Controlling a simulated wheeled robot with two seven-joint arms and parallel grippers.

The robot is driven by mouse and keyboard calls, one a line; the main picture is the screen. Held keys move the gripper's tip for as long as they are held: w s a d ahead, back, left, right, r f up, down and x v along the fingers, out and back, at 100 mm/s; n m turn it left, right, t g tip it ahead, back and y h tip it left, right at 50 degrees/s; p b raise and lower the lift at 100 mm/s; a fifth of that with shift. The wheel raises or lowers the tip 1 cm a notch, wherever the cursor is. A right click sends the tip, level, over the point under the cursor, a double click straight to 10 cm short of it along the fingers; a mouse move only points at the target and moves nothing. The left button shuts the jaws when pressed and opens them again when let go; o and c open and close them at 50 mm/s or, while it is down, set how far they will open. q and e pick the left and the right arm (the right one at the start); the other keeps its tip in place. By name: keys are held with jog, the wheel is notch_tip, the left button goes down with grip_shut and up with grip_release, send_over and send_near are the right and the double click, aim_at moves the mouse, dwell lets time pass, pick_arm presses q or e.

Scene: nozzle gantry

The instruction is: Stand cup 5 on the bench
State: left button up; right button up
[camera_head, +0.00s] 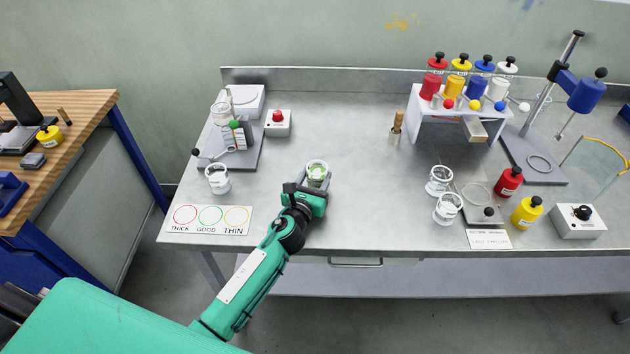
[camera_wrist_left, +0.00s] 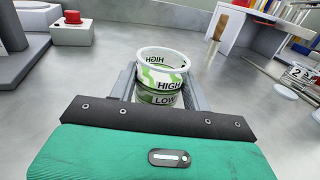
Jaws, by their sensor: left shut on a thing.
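My left gripper (camera_head: 316,186) is shut on a small clear cup (camera_head: 317,168) over the middle-left of the steel bench (camera_head: 345,130). In the left wrist view the cup (camera_wrist_left: 162,62) stands upright between the two fingers (camera_wrist_left: 160,92), with a white rim, green bands and the words HIGH and LOW. No number on it is readable, so I cannot tell whether it is cup 5. Its base is hidden, and I cannot tell whether it touches the bench. Other clear cups stand at the left (camera_head: 218,180) and at the right (camera_head: 439,180), (camera_head: 448,208). My right gripper is out of view.
A THICK, GOOD, THIN card (camera_head: 209,220) lies at the front left. A red-button box (camera_head: 278,124) and a grey stand (camera_head: 240,150) are behind it. A white rack (camera_head: 430,105) with coloured bottles stands at the back right. Bare steel surrounds the held cup.

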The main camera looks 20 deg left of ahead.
pick_arm(q)
jog(key=shift+f, duration=0.15)
jog(key=o, duration=1)
jog(key=shift+o, duration=0.2)
jog(key=shift+s, duration=0.15)
jog(key=s, duration=0.3)
jog(key=s+b, duration=0.1)
jog(key=s, duration=0.7)
jog(key=shift+s+a, duration=0.25)
jog(key=shift+s, duration=0.15)
